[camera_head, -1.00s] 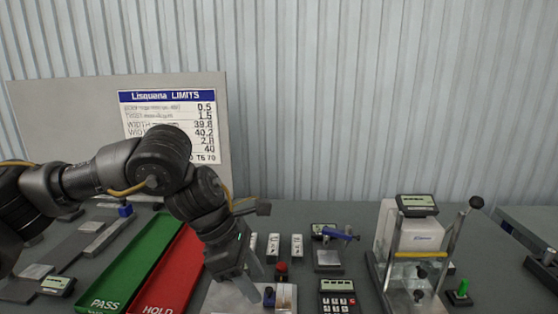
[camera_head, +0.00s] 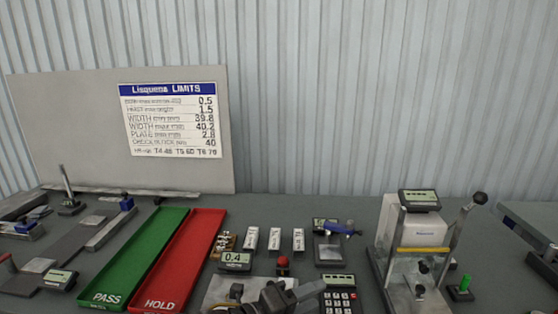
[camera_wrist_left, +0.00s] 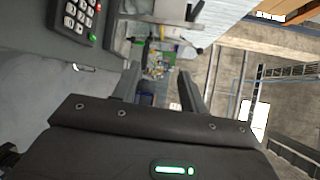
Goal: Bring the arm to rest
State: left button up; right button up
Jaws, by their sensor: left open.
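My left gripper (camera_head: 290,295) shows only in part at the bottom edge of the head view, low in front of the keypad device (camera_head: 338,300). In the left wrist view its two fingers (camera_wrist_left: 160,88) stand apart with nothing held between them. The rest of my left arm is mostly out of the head view. The keypad device also shows at the upper left of the wrist view (camera_wrist_left: 78,18). My right gripper is not in view.
A green PASS tray (camera_head: 140,262) and a red HOLD tray (camera_head: 188,262) lie left of centre, both empty. A small display reading 0.4 (camera_head: 235,261), several white blocks (camera_head: 275,239) and a press-like stand (camera_head: 420,255) occupy the bench. A limits board (camera_head: 60,130) stands behind.

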pick_arm(q)
jog(key=s+a+f+n+t+y, duration=0.3)
jog(key=a+f+n+y, duration=0.6)
jog(key=a+f+n, duration=0.9)
jog(key=s+a+f+n+g+y, duration=0.35)
jog(key=s+a+f+n, duration=0.2)
jog(key=s, duration=0.45)
jog(key=s+a+f+n+g+y, duration=0.2)
jog(key=s+a+f+n+g, duration=0.35)
jog(key=s, duration=0.45)
jog(key=s+f+b+x, duration=0.1)
jog(key=s+b+x, duration=0.2)
jog(key=x, duration=1)
jog(key=s+a+b+x, duration=0.1)
jog(key=s+b+x, duration=0.15)
jog(key=x, duration=1.05)
jog(key=s+a+f+b, duration=0.1)
jog(key=s+f+b, duration=0.1)
jog(key=s+f, duration=0.6)
jog(key=s+a+f+g+b, duration=0.1)
jog(key=s+a+f+b, duration=0.1)
jog(key=s+f, duration=0.7)
notch_tip(320, 180, down, 7)
jog(key=shift+s+a+g, duration=0.15)
jog(key=shift+g, duration=0.15)
